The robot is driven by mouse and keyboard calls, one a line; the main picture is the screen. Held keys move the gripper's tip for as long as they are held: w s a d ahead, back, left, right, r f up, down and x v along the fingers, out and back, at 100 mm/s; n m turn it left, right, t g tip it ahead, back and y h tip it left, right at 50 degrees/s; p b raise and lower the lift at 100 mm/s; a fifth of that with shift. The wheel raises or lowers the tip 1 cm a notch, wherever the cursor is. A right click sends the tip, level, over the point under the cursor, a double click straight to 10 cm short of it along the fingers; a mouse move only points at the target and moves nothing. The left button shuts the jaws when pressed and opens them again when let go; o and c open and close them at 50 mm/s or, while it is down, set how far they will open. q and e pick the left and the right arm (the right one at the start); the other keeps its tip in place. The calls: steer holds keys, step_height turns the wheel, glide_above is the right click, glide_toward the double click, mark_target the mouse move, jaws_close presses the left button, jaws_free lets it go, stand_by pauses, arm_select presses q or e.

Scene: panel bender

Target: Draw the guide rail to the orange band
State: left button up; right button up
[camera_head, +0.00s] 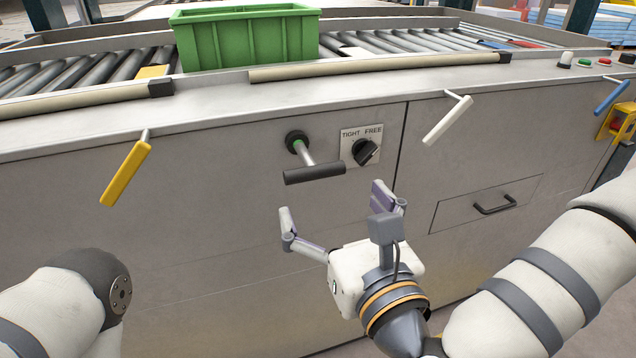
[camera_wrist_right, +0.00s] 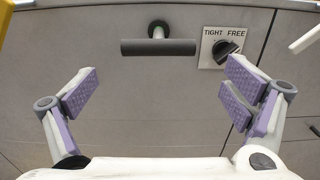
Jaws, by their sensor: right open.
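A dark T-shaped handle (camera_head: 314,174) on a short pale metal rod sticks out of the grey front panel. Green shows where the rod meets its black collar (camera_head: 297,141); no orange band is visible on the rod. A black knob (camera_head: 365,152) on a TIGHT/FREE plate sits right of the handle, its grip slanted up toward the FREE side. A long beige rail (camera_head: 380,68) runs along the conveyor's front edge. My right gripper (camera_head: 334,204) is open and empty, below and apart from the handle. The handle also shows ahead of the open fingers in the right wrist view (camera_wrist_right: 158,47).
A yellow lever (camera_head: 125,174) hangs left of the handle, and a white lever (camera_head: 447,119) and a blue lever (camera_head: 611,97) hang to the right. A drawer (camera_head: 485,204) with a black pull is lower right. A green crate (camera_head: 245,38) stands on the rollers.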

mark_target(317, 177)
steer(key=x, duration=0.7)
steer(key=shift+w+a+r, duration=0.15)
steer(key=shift+w+r, duration=0.15)
arm_select(q)
steer(key=shift+w+r, duration=0.25)
steer(key=shift+r, duration=0.05)
